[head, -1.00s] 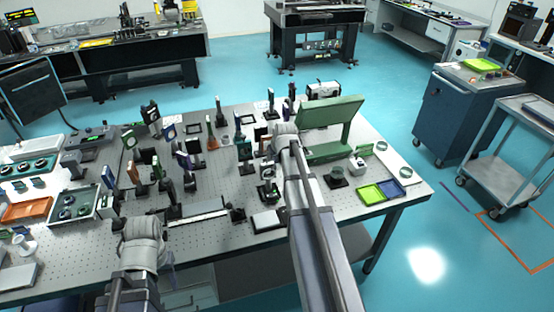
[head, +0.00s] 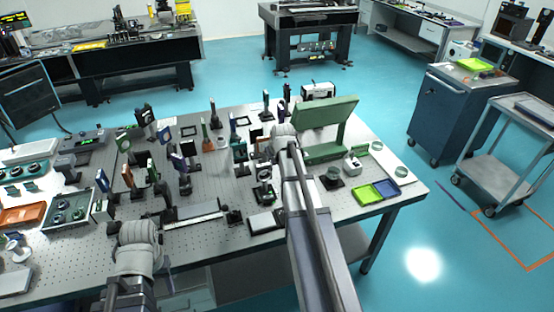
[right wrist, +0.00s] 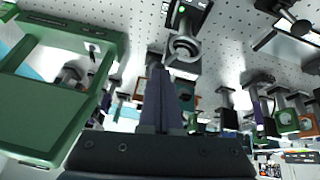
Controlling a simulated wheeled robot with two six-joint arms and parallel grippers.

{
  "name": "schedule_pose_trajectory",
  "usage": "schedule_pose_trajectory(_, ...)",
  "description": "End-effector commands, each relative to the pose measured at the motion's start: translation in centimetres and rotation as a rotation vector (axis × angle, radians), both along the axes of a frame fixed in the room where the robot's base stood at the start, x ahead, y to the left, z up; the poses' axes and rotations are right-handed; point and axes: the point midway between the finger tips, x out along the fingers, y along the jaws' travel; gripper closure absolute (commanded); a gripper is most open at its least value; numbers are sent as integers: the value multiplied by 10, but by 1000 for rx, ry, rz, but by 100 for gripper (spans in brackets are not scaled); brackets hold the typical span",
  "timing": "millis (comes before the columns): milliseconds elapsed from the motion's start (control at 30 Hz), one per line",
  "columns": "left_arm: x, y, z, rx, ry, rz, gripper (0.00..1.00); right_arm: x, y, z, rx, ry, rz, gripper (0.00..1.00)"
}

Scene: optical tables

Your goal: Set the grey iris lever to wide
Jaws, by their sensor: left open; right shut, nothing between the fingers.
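A grey ring-shaped mount (right wrist: 185,47), which looks like the iris, stands on the table just beyond my right fingertips in the right wrist view. The lever is too small to make out clearly, so its setting cannot be told. In the head view a ring mount on a square base (head: 265,192) stands left of my right forearm; it may be the same one. My right gripper (right wrist: 158,72) is shut and empty, its tip close to the ring; contact cannot be told. My left gripper (head: 137,234) is low over the front of the table, its fingers not clearly visible.
A large green panel stand (head: 322,152) is right of my right gripper. Several posts and mounts crowd the breadboard table (head: 290,256) to the left. Yellow-green and blue trays (head: 368,195) lie near the right corner. A blue cabinet (head: 452,112) and a cart stand beyond.

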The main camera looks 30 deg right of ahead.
Motion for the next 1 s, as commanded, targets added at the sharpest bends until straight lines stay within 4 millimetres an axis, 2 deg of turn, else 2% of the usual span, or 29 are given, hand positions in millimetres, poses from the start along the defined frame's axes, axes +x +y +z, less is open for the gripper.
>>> schedule_pose_trajectory(467, 0, 0, 8, 0, 0, 2, 50, -2, 8, 8, -1, 0, 2, 100)
schedule_pose_trajectory(667, 0, 0, 28, -1, 0, 6, 50, -10, 17, 28, -1, 0, 3, 100)
schedule_pose_trajectory(1000, 0, 0, 78, -2, -1, 15, 50, -36, 25, 78, -1, 0, 3, 100)
